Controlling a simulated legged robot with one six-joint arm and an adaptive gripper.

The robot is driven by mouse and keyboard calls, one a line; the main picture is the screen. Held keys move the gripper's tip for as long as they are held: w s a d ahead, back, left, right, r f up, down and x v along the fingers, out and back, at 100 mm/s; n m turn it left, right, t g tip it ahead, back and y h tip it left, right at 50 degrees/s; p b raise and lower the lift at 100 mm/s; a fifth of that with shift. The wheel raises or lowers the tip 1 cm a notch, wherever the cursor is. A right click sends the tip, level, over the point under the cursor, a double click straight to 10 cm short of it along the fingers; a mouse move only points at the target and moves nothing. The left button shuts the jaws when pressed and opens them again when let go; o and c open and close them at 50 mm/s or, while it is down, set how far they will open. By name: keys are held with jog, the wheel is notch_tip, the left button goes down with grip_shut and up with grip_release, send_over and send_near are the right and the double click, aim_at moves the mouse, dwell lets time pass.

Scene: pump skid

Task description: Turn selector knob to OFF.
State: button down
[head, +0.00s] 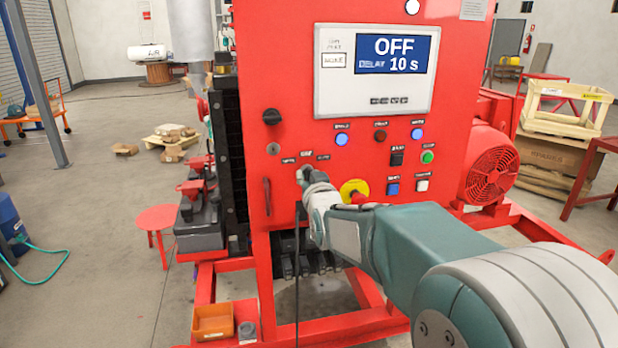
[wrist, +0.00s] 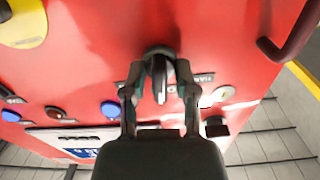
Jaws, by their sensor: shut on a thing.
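The selector knob (wrist: 160,77) is black with a white pointer mark and sits on the red panel (wrist: 85,65). In the wrist view it stands between the two fingers of my gripper (wrist: 157,90), which is shut on it. The pointer mark points down that picture, toward the display side of the panel. A label reading HAND is beside the knob. In the head view my gripper (head: 308,176) covers most of the knob, below small labels. The display (head: 376,70) reads OFF, with DELAY 10 s.
A yellow-ringed red stop button (head: 355,190) is right of my gripper, close to my arm. A red handle (head: 267,196) and a black rotary knob (head: 271,117) are to the left. Lit buttons (head: 341,139) sit above right.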

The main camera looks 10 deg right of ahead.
jog(key=shift+n, duration=0.5)
jog(key=c, duration=0.7)
grip_release()
jog(key=shift+w+a, duration=0.1)
jog(key=s, duration=1.2)
jog(key=shift+f, duration=0.1)
